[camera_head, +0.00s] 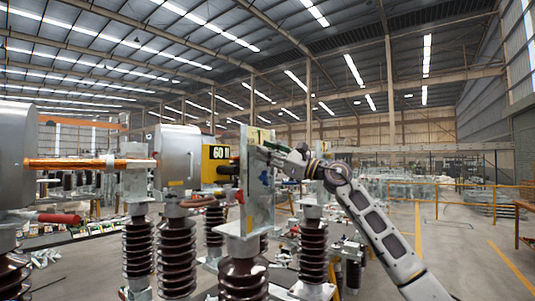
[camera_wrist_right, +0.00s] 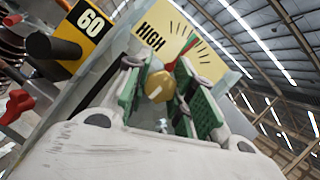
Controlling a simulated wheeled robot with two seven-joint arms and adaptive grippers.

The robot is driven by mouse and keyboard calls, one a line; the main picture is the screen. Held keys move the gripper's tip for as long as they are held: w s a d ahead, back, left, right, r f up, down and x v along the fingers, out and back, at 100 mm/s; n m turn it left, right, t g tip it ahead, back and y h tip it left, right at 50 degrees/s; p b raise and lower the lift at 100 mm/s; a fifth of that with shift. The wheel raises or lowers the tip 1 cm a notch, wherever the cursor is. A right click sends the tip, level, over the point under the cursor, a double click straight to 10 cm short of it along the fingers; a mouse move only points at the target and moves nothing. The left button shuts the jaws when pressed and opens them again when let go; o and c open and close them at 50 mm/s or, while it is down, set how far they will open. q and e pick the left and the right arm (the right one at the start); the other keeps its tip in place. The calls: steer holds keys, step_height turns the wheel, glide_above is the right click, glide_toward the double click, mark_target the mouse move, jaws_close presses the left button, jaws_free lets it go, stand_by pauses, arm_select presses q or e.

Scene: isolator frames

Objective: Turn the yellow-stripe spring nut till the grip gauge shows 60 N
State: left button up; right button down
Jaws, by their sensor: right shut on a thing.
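My right gripper (camera_head: 268,158) reaches in from the right to an upright grey metal plate (camera_head: 244,195). In the right wrist view its green-padded fingers (camera_wrist_right: 163,92) are shut on a rounded gold nut (camera_wrist_right: 160,86). A pale mark shows on the nut; I cannot make out a yellow stripe. Behind it is a yellow dial face (camera_wrist_right: 178,28) marked HIGH, with tick marks and a red and green pointer beside the fingers. A yellow and black sign (camera_head: 216,153) reads 60 with a cut-off letter; it also shows in the wrist view (camera_wrist_right: 82,26). My left gripper is not in view.
Several brown ribbed insulators (camera_head: 176,255) stand around the plate. A copper-coloured rod (camera_head: 90,163) runs between metal housings at left. A red handle (camera_head: 58,218) sits below it. Open floor with yellow lines (camera_head: 480,255) lies at right.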

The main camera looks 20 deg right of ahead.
steer(key=c, duration=1.2)
jaws_free()
steer(key=v, duration=1.2)
